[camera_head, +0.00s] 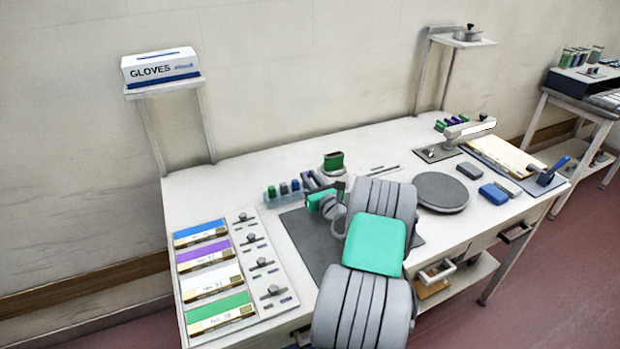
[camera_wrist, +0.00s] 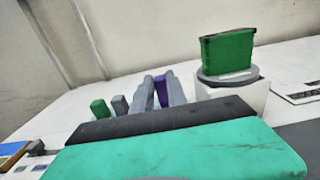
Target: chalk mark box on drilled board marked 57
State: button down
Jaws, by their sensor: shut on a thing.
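I cannot tell whether the stick is clear of the holder. A green stick (camera_wrist: 98,107) and a grey-blue one (camera_wrist: 120,104) stand left of the fingers. On the left lies a panel with several boards banded blue (camera_head: 200,232), purple (camera_head: 204,253), white (camera_head: 210,279) and green (camera_head: 218,306). Their labels are too small to read surely.
A green block (camera_head: 333,160) sits on a round stand behind my gripper; the wrist view shows it on the right (camera_wrist: 228,52). Small knobbed fittings (camera_head: 252,238) line the board panel's right side. A grey disc (camera_head: 441,192) and blue block (camera_head: 493,194) lie right. A glove box (camera_head: 160,68) stands on a shelf.

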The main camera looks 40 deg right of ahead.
jog(key=c, duration=1.3)
grip_release()
jog(key=shift+o, duration=0.2)
notch_tip(320, 180, up, 7)
jog(key=p, duration=0.6)
